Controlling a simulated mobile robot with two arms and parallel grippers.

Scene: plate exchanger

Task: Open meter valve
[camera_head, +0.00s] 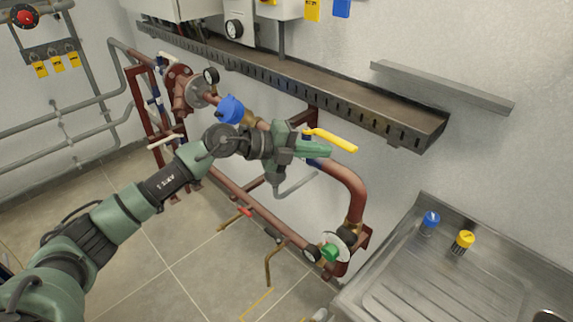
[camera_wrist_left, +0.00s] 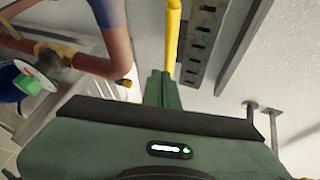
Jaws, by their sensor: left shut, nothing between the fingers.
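A yellow lever handle (camera_head: 333,139) sits on the pipework below the wall tray, slanting down to the right. My left gripper (camera_head: 326,149) is shut and empty, its fingertips just below and beside the lever. In the left wrist view, the yellow lever (camera_wrist_left: 173,38) rises from just beyond the tips of the closed green fingers (camera_wrist_left: 161,88). I cannot tell whether they touch. My left arm hides the valve body and part of the pipe behind it. A round blue device (camera_head: 230,109) shows on the pipe behind my wrist. My right gripper is not in view.
A metal cable tray (camera_head: 300,88) runs along the wall above the lever. Red-brown pipe (camera_head: 345,180) bends down to a green-handled fitting (camera_head: 329,252). A steel sink (camera_head: 440,275) with blue (camera_head: 431,222) and yellow (camera_head: 463,241) capped items stands at right. Tiled floor is open below.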

